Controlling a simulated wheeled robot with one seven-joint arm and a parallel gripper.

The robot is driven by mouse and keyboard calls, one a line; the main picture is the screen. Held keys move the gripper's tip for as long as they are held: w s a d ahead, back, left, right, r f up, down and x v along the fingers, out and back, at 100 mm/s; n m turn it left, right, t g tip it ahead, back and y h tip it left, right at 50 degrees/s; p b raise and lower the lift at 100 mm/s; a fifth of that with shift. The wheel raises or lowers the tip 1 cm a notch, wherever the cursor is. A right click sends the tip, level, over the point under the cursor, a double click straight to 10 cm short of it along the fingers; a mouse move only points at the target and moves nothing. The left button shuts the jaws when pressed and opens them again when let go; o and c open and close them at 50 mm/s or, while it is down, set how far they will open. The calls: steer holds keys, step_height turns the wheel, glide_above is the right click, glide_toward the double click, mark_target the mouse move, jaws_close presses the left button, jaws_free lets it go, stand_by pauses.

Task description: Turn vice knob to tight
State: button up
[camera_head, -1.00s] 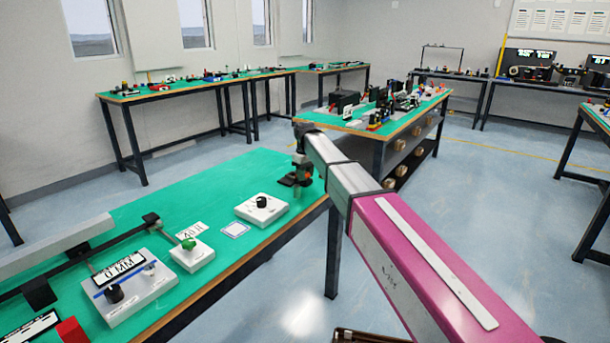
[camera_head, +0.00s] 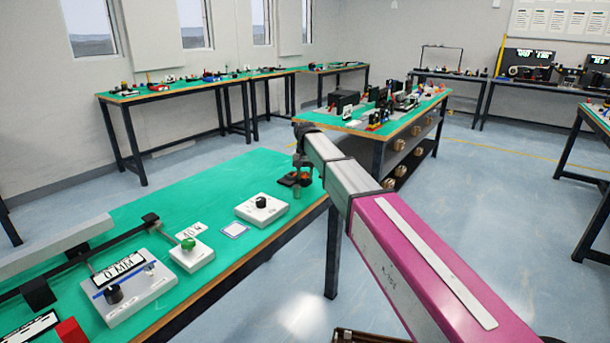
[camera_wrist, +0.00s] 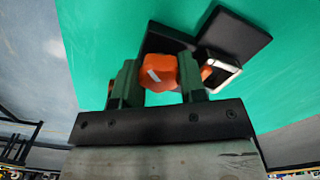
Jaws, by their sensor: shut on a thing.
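The vice knob (camera_wrist: 160,73) is orange with a white mark line. It shows in the wrist view between the two green fingers of my gripper (camera_wrist: 158,82), which is shut on it. The black vice (camera_wrist: 232,37) lies just beyond the knob on the green bench top, with a pale metal-edged part next to an orange piece. In the head view my gripper (camera_head: 303,176) is low over the right end of the near bench, at the dark vice (camera_head: 290,180), and the knob is mostly hidden there.
The near bench (camera_head: 185,189) also bears a white box with a black knob (camera_head: 262,211), a box with a green knob (camera_head: 190,253) and a "0 MM" display unit (camera_head: 128,285). Another cluttered bench (camera_head: 345,123) stands beyond. The back of the near bench is clear.

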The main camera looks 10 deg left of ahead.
steer(key=shift+m, duration=0.6)
steer(key=o, duration=0.9)
steer(key=shift+o, duration=0.2)
